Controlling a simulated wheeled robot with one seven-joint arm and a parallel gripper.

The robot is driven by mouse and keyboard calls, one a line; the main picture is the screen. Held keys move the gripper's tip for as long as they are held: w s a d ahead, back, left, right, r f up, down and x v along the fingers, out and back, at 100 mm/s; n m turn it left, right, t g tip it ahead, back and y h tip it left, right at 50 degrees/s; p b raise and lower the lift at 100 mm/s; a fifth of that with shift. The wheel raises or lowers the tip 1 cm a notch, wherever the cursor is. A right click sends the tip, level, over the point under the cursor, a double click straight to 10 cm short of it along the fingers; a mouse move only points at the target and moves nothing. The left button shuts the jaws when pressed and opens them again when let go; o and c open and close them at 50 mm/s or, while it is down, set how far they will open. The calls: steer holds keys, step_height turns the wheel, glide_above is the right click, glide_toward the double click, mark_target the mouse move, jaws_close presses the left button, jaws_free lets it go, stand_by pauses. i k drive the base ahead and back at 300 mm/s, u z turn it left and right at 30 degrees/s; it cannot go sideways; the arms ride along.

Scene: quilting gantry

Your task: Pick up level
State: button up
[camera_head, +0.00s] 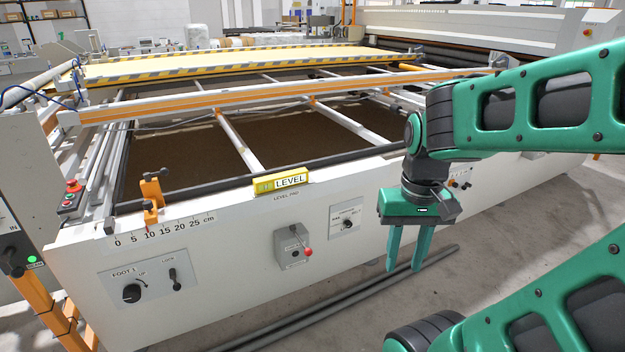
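The level (266,187) is a small yellow bar with a white "LEVEL" label. It lies on the top edge of the white front panel (215,262), just above the words "LEVEL PAD". My gripper (404,268) hangs to the right of the level and lower in the picture, pointing down in front of the panel. Its two green fingers are apart with nothing seen between them. It does not touch the level. Nothing covers the level in this view.
An orange bracket (151,196) stands on the panel's top edge left of the level, by a centimetre scale. A grey box with a red knob (293,248) juts from the panel below the level. Long dark rods (345,300) lie on the floor.

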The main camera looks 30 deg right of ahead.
mark_target(264, 184)
steer(key=z, duration=0.7)
steer(key=i, duration=1.5)
